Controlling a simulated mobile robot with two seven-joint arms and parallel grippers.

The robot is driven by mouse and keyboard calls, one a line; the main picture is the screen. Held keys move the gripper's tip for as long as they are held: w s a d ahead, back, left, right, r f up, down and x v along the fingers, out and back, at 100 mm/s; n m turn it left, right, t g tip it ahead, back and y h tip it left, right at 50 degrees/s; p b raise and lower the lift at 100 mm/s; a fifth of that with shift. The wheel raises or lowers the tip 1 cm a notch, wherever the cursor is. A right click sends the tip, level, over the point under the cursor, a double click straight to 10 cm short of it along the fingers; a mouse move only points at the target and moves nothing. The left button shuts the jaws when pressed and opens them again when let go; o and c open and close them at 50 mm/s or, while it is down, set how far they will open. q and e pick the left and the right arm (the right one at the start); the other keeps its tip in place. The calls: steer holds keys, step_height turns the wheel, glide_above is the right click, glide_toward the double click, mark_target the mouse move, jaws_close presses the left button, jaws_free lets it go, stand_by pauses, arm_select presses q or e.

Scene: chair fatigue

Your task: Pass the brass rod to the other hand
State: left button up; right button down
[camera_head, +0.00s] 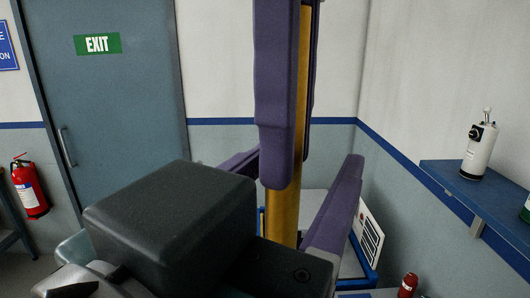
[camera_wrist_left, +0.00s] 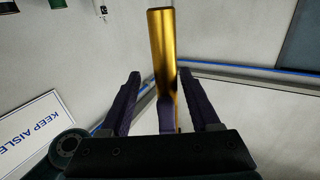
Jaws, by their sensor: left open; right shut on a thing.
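The brass rod (camera_head: 287,215) stands close to upright in the middle of the head view. My right gripper (camera_head: 293,155) comes down from the top with purple fingers and is shut on the rod's upper part. My left gripper (camera_head: 306,160) is open, its purple fingers apart on either side of the rod below the right fingers. In the left wrist view the rod (camera_wrist_left: 163,50) shows between the left fingertips (camera_wrist_left: 158,74), with a gap on each side. A purple finger of the right gripper is in front of the rod there. The rod's lower end is hidden.
A blue wall shelf (camera_head: 450,183) holds a white bottle-like device (camera_head: 480,145) at the right. A grey exit door (camera_head: 115,130) and a red fire extinguisher (camera_head: 29,188) are at the left. A white sign (camera_head: 368,236) and a small red object (camera_head: 408,285) are at lower right.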

arm_select(q)
steer(key=shift+x, duration=1.15)
jaws_close()
steer(key=shift+d, duration=0.1)
steer(key=shift+s, duration=0.1)
